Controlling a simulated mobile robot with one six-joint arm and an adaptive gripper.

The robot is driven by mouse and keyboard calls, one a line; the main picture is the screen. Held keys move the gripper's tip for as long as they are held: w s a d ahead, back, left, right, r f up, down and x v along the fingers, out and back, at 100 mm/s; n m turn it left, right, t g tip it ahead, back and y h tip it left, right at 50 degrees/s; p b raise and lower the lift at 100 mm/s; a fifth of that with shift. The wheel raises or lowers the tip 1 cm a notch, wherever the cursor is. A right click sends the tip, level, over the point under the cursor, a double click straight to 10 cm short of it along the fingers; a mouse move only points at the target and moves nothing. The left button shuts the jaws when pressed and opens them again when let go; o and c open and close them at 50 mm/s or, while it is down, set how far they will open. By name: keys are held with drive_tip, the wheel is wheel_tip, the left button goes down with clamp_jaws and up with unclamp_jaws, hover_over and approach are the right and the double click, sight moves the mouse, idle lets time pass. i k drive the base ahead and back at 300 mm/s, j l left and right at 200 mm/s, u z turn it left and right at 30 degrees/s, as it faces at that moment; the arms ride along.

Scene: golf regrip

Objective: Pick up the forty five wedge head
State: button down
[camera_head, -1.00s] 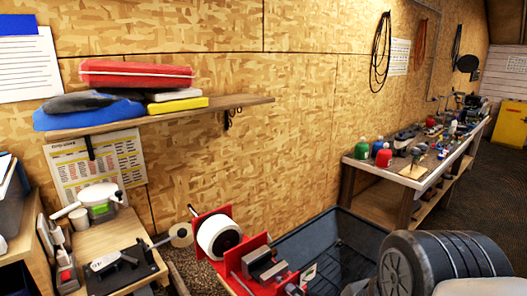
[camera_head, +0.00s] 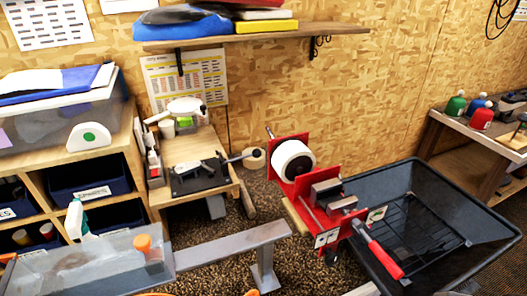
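No club head can be clearly identified as the forty five wedge head. A small pale grey item (camera_head: 190,170) lies on a black mat (camera_head: 212,183) on the small wooden bench (camera_head: 205,139); it is too small to tell whether it is a wedge head. My gripper is not in view.
A red machine (camera_head: 318,206) with a white roll stands beside a black basin (camera_head: 480,225). A grey metal beam (camera_head: 230,245) crosses the front. A wooden cubby shelf (camera_head: 90,160) with dark bins stands left. A side table (camera_head: 470,140) with several bottles is at right.

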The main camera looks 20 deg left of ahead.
sight(182, 170)
drive_tip(key=k+j+u, duration=0.15)
drive_tip(key=u, duration=1.2)
